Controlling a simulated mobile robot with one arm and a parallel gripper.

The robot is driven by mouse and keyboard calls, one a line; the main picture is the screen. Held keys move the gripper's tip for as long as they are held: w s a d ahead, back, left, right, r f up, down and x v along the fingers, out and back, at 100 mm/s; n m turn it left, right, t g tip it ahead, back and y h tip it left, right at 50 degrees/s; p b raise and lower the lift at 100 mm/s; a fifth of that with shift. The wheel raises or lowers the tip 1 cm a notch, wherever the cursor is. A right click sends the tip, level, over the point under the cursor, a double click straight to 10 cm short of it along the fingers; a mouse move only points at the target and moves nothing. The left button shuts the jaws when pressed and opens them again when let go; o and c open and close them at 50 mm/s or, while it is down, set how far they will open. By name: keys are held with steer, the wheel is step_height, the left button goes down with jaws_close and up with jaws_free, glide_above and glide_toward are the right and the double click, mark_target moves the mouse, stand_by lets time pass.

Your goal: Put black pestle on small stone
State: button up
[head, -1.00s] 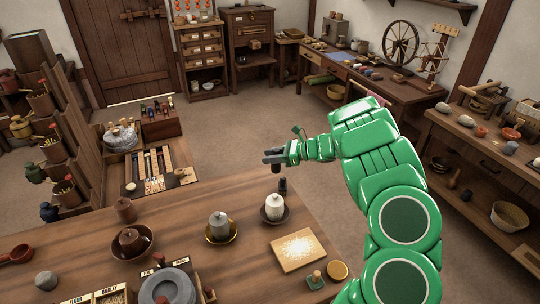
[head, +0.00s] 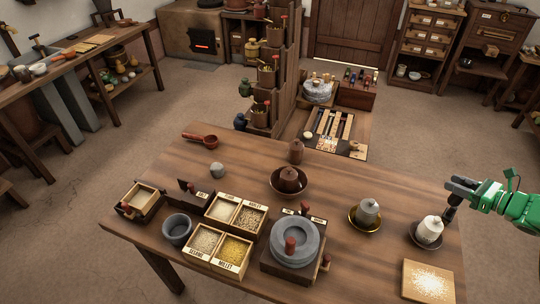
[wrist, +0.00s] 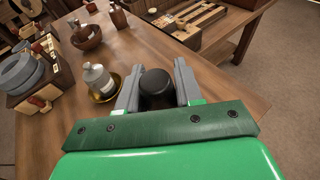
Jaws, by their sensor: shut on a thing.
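My gripper (head: 460,188) is at the right end of the wooden table, near a white lidded jar. It is shut on the black pestle (head: 449,213), which hangs below the fingers. In the wrist view the dark round top of the pestle (wrist: 155,82) sits between the two grey fingers. The small stone (head: 217,170), grey and rounded, lies on the table left of centre, far to the left of my gripper. Nothing lies on it. I cannot make out the stone in the wrist view.
The white jar in a dark bowl (head: 413,238), a grey jar in a brass bowl (head: 351,222) and a brown bowl (head: 302,188) stand between gripper and stone. Bare wood surrounds the stone.

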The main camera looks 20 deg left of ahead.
steer(key=w+a+n+g+y, duration=0.1)
steer(key=w+a+n+g, duration=0.1)
steer(key=a, duration=1.7)
steer(key=w+a+n+g+y, duration=0.1)
steer(key=a+g, duration=0.1)
steer(key=a, duration=1.7)
steer(key=s+a+r+n+g, duration=0.1)
steer(key=s+a+r, duration=0.1)
steer(key=s+a, duration=0.65)
steer(key=s+a+r+n+g, duration=0.1)
steer(key=s+a, duration=0.3)
steer(key=a, duration=0.9)
steer(key=s+a+r+n+g, duration=0.1)
steer(key=s+a+r, duration=0.1)
steer(key=s+a, duration=0.65)
steer(key=w+a+f, duration=0.9)
steer(key=w+a, duration=0.3)
steer(key=shift+w+a+f, duration=0.1)
steer(key=shift+a, duration=0.05)
steer(key=shift+w+a+f, duration=0.2)
steer(key=shift+f, duration=1.6)
